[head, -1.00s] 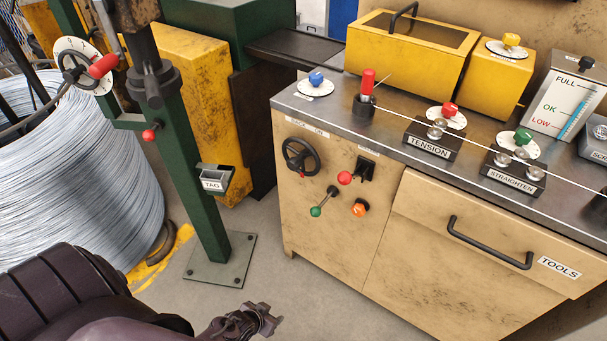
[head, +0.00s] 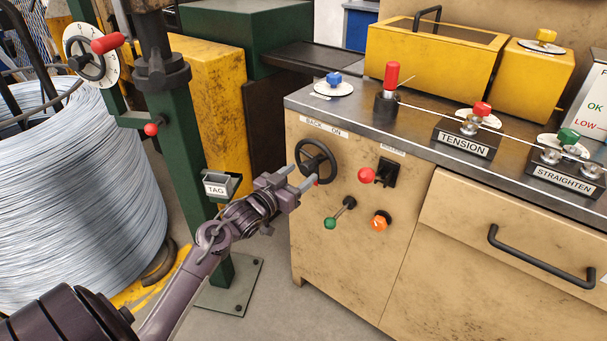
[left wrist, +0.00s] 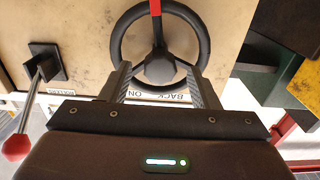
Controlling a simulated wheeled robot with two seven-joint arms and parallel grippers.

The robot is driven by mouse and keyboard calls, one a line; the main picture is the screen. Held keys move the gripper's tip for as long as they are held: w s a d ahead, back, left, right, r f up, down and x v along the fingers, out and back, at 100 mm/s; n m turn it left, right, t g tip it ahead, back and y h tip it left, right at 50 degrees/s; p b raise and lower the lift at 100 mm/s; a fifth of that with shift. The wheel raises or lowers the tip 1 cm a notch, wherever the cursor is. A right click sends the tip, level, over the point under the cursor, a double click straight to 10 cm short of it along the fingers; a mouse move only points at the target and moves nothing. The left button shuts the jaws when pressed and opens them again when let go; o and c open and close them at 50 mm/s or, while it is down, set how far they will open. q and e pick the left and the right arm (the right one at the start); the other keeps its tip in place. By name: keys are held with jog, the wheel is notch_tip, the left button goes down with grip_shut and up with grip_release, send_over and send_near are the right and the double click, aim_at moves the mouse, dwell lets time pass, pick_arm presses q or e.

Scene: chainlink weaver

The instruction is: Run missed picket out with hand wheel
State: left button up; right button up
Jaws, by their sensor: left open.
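The black hand wheel (head: 316,162) is on the tan cabinet front, under the label "BACK ON" (head: 324,127). My left gripper (head: 304,184) is open and empty at the wheel's lower edge in the head view. In the left wrist view its fingertips (left wrist: 162,80) overlap the near rim; I cannot tell whether they touch it. My right gripper is not in view.
A green post with a TAG holder (head: 218,186) stands left, near my left arm. A wire coil (head: 75,200) stands farther left.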

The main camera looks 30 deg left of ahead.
aim_at(313, 164)
pick_arm(q)
jog(key=shift+w+d, duration=0.1)
jog(key=shift+w, duration=1.1)
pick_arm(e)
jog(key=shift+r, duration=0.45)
pick_arm(q)
grip_shut()
